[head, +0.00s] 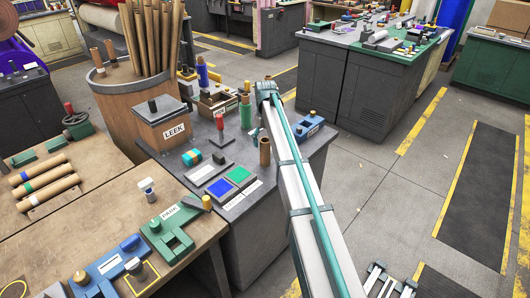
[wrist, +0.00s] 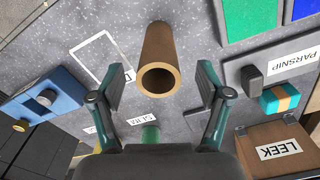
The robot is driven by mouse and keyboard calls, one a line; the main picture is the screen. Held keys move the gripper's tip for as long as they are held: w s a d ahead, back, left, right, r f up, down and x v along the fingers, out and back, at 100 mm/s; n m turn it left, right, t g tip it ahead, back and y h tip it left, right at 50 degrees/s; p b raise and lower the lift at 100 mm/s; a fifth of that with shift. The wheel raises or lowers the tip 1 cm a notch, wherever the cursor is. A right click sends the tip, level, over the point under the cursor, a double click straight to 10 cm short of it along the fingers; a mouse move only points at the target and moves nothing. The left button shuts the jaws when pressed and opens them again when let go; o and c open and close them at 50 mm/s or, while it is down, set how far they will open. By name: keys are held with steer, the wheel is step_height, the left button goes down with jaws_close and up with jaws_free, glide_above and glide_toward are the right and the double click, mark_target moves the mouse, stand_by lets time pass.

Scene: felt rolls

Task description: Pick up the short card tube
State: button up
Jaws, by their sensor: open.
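The short card tube (wrist: 160,48) is a plain brown hollow cylinder. In the wrist view it stands on the grey bench top with its open end towards the camera. My gripper (wrist: 165,73) is open, with one finger on each side of the tube's near end and a visible gap on both sides. I cannot tell how deep the fingers reach along it. In the head view the tube (head: 264,151) stands upright on the grey bench, just left of my arm.
A green roll (head: 246,112) and a blue device (head: 308,125) stand near the tube. The LEEK box (head: 166,125), blue and green pads (head: 229,181) and a striped block (head: 192,157) are to the left. A barrel of long tubes (head: 137,105) stands behind the box.

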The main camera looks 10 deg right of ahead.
mark_target(265, 148)
steer(key=f, duration=0.1)
steer(key=f+p, duration=0.1)
steer(key=f, duration=0.3)
steer(key=shift+w+p, duration=0.25)
steer(key=shift+p, duration=0.1)
steer(key=shift+c, duration=0.4)
steer(key=shift+r, duration=0.1)
steer(key=c, duration=1.2)
steer(key=shift+o, duration=0.2)
steer(key=shift+r, duration=0.45)
steer(key=shift+r+b, duration=0.45)
steer(key=shift+r, duration=0.5)
steer(key=s+a+r+b, duration=0.2)
steer(key=s+r+b, duration=0.2)
steer(key=s+r, duration=0.6)
steer(key=s, duration=0.3)
steer(key=shift+s+a, duration=0.25)
steer(key=shift+s, duration=0.15)
